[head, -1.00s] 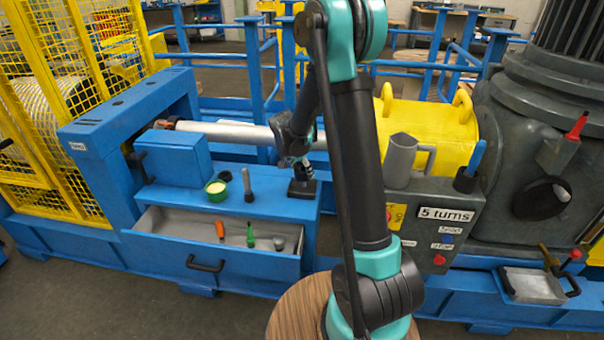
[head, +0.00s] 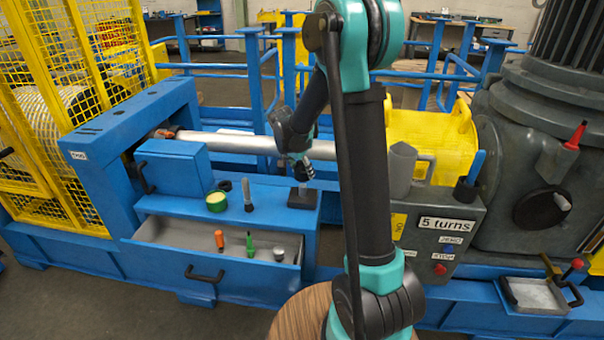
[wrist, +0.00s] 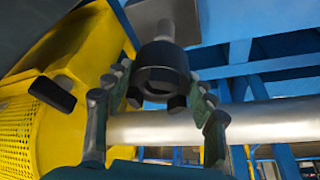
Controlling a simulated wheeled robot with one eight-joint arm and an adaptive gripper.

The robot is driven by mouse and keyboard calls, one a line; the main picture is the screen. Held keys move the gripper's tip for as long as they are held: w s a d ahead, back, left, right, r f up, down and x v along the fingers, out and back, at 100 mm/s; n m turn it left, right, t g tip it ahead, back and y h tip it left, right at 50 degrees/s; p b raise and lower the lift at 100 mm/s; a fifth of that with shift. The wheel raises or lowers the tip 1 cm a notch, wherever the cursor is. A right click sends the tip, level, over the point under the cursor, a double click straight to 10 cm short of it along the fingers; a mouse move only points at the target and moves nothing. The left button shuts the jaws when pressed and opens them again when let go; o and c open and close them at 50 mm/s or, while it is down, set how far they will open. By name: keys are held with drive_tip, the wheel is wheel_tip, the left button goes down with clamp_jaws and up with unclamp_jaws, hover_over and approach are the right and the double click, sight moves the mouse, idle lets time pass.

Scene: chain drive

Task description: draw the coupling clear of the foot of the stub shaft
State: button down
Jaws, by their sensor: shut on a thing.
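In the wrist view the coupling (wrist: 162,62) is a dark, thick ring with its open bore turned towards the camera. The stub shaft (wrist: 150,14) is a short grey cylinder directly beyond it, in line with it. I cannot tell whether its end is still inside the coupling. My gripper (wrist: 160,84) has one finger on each side of the coupling and is shut on it. In the head view my gripper (head: 302,168) is small, below the long silver shaft, and the coupling cannot be made out there.
The long silver shaft (wrist: 210,122) crosses close behind the fingers. A yellow housing (wrist: 40,125) stands at left and blue beams (wrist: 240,60) at right.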

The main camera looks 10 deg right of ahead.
drive_tip(key=shift+r, duration=1.25)
